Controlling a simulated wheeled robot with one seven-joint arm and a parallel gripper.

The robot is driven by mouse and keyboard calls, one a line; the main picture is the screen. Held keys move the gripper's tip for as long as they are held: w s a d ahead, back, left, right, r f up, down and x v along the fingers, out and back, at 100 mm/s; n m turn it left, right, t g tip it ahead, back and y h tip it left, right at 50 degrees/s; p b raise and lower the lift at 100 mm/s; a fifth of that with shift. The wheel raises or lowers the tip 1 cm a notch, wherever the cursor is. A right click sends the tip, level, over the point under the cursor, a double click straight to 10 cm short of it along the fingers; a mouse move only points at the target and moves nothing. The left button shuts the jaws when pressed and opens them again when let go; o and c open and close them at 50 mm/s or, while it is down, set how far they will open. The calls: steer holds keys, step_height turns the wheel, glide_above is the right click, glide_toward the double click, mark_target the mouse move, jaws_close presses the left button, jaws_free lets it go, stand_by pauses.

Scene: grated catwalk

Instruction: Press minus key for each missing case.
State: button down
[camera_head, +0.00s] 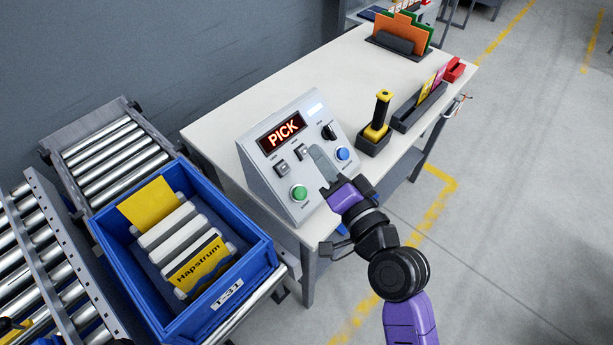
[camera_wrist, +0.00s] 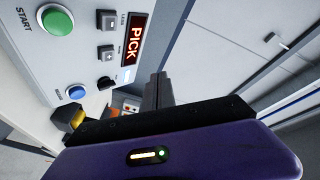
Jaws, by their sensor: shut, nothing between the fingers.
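A grey sloped control box (camera_head: 262,180) stands on the table with a red-lit display (camera_head: 282,132) reading PICK. Below the display are two square grey keys, one left (camera_head: 281,167) and one right (camera_head: 302,152); their labels are too small to read. Both keys also show in the wrist view, upper (camera_wrist: 107,20) and lower (camera_wrist: 106,53). In the wrist view the shut fingers (camera_wrist: 158,88) lie beside the panel. A blue tote (camera_head: 268,251) holds several upright cases (camera_head: 168,228), the front one yellow and marked Hapstrum (camera_head: 199,265).
The box also bears a green START button (camera_head: 299,193), a blue button (camera_head: 343,154) and a black knob (camera_head: 328,131). A yellow-and-black handled item (camera_head: 381,115) stands to the right, near a dark rack (camera_head: 419,108). The tote sits by roller conveyors (camera_head: 105,150).

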mark_target(284, 168)
steer(key=shift+s+a+f+m+g, duration=0.15)
steer(key=shift+s+f+g, duration=0.15)
steer(key=shift+f, duration=0.2)
steer(key=shift+s+a+f+m+g, duration=0.1)
steer(key=shift+s+f+m+g, duration=0.15)
steer(key=shift+f, duration=0.2)
steer(key=shift+s, duration=0.1)
steer(key=shift+f, duration=0.1)
steer(key=shift+w+a+f+b, duration=0.65)
steer(key=shift+a+f, duration=0.2)
steer(key=shift+f, duration=0.15)
steer(key=shift+w+a+f+b, duration=0.6)
steer(key=shift+w+a+f, duration=0.15)
steer(key=shift+f, duration=0.25)
steer(key=shift+w+a+f+b, duration=0.65)
steer(key=shift+a+f, duration=0.25)
steer(key=shift+f, duration=0.1)
steer(key=shift+f, duration=0.1)
steer(key=shift+w+a+f, duration=0.1)
steer(key=shift+a+f, duration=0.1)
steer(key=shift+a, duration=0.05)
